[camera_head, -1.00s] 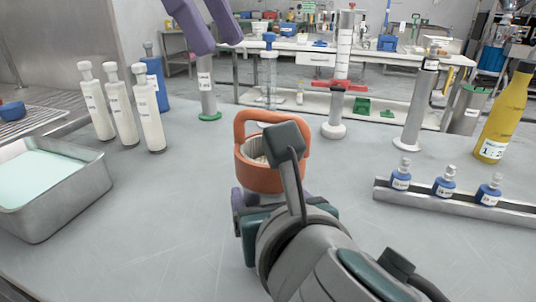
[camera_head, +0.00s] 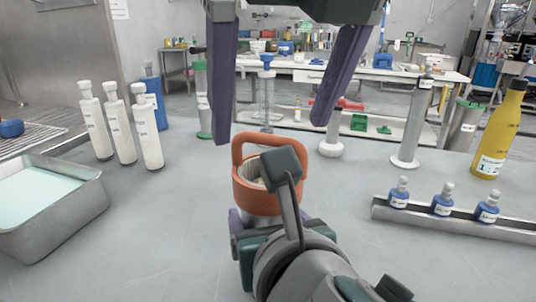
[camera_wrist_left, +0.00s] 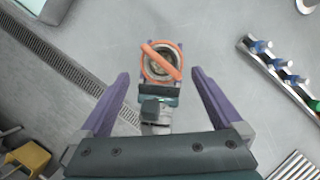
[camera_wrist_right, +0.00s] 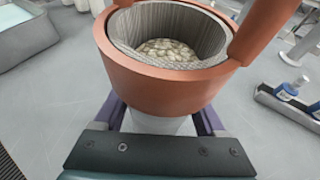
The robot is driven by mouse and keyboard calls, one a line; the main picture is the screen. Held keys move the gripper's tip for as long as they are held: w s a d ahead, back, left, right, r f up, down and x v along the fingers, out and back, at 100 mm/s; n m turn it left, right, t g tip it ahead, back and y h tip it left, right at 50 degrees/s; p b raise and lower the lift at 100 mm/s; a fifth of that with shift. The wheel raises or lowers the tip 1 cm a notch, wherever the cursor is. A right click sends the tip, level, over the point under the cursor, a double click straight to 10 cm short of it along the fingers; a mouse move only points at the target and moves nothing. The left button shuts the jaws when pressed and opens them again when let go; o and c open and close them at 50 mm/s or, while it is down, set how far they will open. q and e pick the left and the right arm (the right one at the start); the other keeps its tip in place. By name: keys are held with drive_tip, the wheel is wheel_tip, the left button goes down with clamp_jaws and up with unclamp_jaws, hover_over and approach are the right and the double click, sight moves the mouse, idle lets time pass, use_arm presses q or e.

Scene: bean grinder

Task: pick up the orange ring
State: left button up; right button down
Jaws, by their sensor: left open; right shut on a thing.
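The orange ring (camera_head: 259,195) with its upright loop handle sits around the top of a grinder body (camera_head: 262,219) in the head view. It also shows in the left wrist view (camera_wrist_left: 147,70) and large in the right wrist view (camera_wrist_right: 155,88), with pale beans (camera_wrist_right: 170,50) inside the ribbed cup it surrounds. My right gripper (camera_head: 245,222) is shut on the grinder body below the ring. My left gripper (camera_head: 270,132) is open and empty, its fingers pointing down above the ring and apart from it. The left wrist view shows the ring between and beyond the left fingers (camera_wrist_left: 160,75).
A metal tray of pale liquid (camera_head: 85,206) is at the left, with several white bottles (camera_head: 120,131) behind it. The table around the grinder is clear.

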use_arm(q)
drive_tip(key=x, duration=0.7)
drive_tip(key=shift+s+d, duration=0.2)
drive_tip(key=shift+d, duration=0.05)
drive_tip(key=shift+c, duration=0.2)
drive_tip(key=c, duration=1)
